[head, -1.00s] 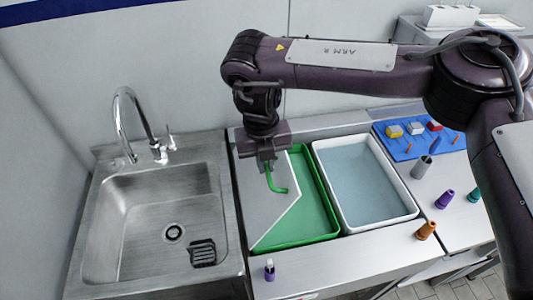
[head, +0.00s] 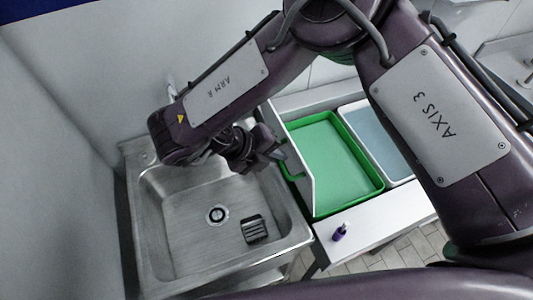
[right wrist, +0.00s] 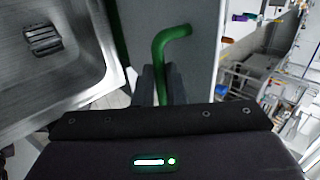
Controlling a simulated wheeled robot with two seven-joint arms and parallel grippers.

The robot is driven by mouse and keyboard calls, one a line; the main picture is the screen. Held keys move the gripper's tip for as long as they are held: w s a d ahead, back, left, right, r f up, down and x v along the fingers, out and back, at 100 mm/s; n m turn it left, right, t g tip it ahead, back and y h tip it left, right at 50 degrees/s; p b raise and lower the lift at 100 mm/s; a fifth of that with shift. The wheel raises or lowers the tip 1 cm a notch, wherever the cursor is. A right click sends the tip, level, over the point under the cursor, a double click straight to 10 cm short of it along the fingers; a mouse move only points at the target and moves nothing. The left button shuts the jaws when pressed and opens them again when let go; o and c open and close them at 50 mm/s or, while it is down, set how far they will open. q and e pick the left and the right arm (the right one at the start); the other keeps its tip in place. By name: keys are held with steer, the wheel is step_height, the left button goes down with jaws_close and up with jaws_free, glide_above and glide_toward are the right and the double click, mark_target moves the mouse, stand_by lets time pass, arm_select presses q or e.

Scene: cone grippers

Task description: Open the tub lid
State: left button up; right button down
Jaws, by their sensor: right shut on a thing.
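The green tub (head: 345,155) sits in the counter with its green inside widely exposed. Its pale lid (head: 306,172) stands steeply raised along the tub's left side, seen nearly edge-on. The green bent handle (head: 289,171) is on the lid's left face; it also shows in the right wrist view (right wrist: 161,48), running down between the fingers. My right gripper (head: 277,157) is shut on the handle, above the edge between sink and tub; its fingers also show in the right wrist view (right wrist: 160,82). My left gripper is not in view.
A steel sink (head: 185,235) with a drain and a black rack (head: 254,229) lies left of the tub. A white basin of water (head: 385,142) is on the right, partly behind my arm. A small purple bottle (head: 340,232) stands on the front counter.

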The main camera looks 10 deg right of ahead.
steer(key=shift+s+a+f, duration=0.25)
steer(key=shift+f, duration=0.25)
steer(key=c, duration=1.6)
jaws_free()
steer(key=shift+o, duration=0.6)
steer(key=shift+w+a, duration=0.1)
steer(key=shift+w, duration=0.15)
steer(key=shift+w+r, duration=0.1)
steer(key=shift+r, duration=0.1)
